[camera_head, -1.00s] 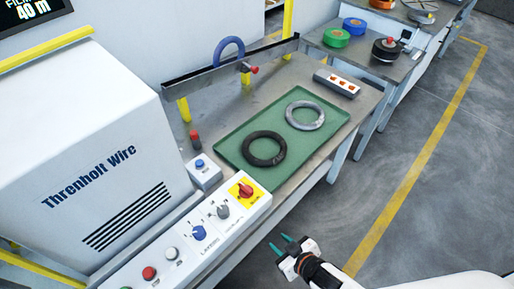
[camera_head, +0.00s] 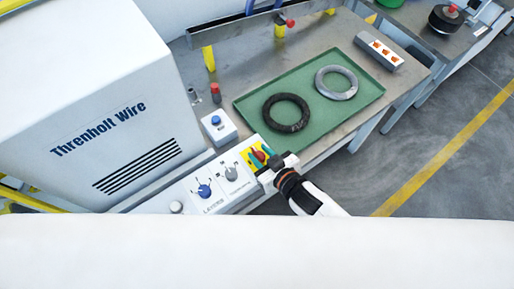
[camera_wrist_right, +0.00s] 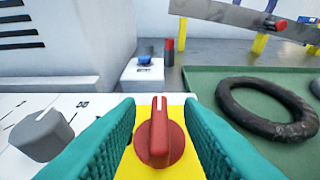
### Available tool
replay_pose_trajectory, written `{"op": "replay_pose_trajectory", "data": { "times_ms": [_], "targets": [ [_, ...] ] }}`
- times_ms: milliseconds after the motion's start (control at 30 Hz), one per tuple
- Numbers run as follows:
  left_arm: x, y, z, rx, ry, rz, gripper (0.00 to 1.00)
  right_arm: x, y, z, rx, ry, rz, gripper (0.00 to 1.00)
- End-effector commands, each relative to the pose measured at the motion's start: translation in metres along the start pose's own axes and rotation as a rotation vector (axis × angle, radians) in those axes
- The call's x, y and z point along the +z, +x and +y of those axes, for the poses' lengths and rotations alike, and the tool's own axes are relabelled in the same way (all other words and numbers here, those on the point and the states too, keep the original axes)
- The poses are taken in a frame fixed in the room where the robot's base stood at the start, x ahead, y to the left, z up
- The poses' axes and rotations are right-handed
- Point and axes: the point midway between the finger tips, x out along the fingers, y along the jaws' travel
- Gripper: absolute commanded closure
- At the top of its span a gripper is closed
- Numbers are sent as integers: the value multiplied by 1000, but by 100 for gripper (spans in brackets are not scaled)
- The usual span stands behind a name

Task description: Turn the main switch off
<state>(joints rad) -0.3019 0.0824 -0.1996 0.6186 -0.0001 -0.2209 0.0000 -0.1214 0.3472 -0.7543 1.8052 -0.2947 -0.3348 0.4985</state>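The main switch is a red rotary knob (camera_head: 259,156) on a yellow plate at the right end of the white control panel (camera_head: 212,205). In the right wrist view the knob (camera_wrist_right: 159,140) has its pale pointer line upward, away from the camera. My right gripper (camera_wrist_right: 160,115) is open, with one teal finger on each side of the knob. A gap shows between each finger and the knob. In the head view my right gripper (camera_head: 268,162) is at the switch and partly hides it. My left gripper is not in view.
A grey knob (camera_head: 231,173) and a blue knob (camera_head: 204,190) sit left of the switch. A blue button box (camera_head: 219,127) stands behind the panel. A green tray (camera_head: 310,73) holds a black coil (camera_head: 285,113) and a grey coil (camera_head: 337,83).

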Motion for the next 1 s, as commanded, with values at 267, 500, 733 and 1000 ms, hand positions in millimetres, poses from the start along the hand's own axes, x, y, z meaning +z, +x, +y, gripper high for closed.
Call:
{"op": "replay_pose_trajectory", "data": {
  "times_ms": [267,500,733,1000],
  "targets": [
    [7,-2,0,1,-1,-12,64,0,22,0,0,0,1,66],
    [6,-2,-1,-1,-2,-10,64,0,23,0,0,0,1,66],
    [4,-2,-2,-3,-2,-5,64,-1,23,0,0,0,1,100],
    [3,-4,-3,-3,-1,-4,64,0,23,0,12,-7,1,100]
  ]
}}
